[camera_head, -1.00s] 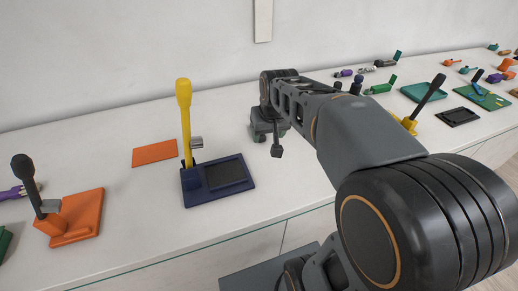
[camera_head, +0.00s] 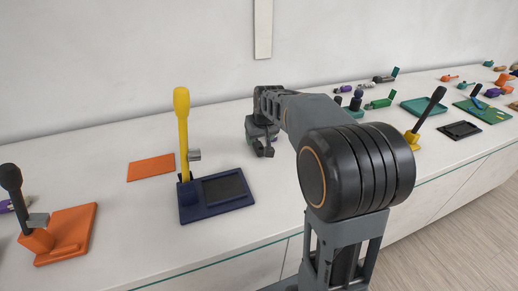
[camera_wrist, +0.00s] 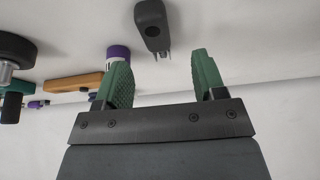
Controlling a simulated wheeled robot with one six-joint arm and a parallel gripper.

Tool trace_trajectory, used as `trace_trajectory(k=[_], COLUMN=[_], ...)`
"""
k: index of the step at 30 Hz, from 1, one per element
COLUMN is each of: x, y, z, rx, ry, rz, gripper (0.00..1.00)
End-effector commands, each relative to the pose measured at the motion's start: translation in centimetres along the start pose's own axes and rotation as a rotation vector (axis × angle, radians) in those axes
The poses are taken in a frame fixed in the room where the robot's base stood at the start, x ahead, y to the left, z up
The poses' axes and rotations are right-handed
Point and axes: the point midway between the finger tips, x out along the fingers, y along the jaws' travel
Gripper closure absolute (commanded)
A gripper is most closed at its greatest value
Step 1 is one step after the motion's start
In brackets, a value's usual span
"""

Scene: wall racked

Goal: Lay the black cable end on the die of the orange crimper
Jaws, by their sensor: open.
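The orange crimper (camera_head: 72,232) stands at the left front of the counter in the head view. It has a tilted black lever, and a small grey block, perhaps its die (camera_head: 38,220), sits beside the lever. My gripper (camera_head: 262,146) is over the back middle of the counter, to the right of the blue crimper. In the wrist view my gripper (camera_wrist: 163,76) has its green fingers apart with nothing between them. A dark grey plug-like piece (camera_wrist: 154,24) with two pins lies beyond the fingertips. I cannot tell whether it is the black cable end.
The blue crimper (camera_head: 218,194) with a yellow lever and an orange mat (camera_head: 151,168) lie between the orange crimper and my gripper. A yellow crimper (camera_head: 412,138), a teal tray (camera_head: 425,106) and several small parts lie to the right. The wall (camera_head: 120,50) runs behind the counter.

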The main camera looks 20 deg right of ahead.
Motion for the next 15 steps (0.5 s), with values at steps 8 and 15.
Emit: trace_trajectory(k=[8, 15], x=[3.0, 5.1], y=[0.4, 0.4], z=[0.2, 0.1], rx=[0.001, 0.001], ry=[-0.003, 0.000], rz=[-0.001, -0.001], gripper=[0.36, 0.36])
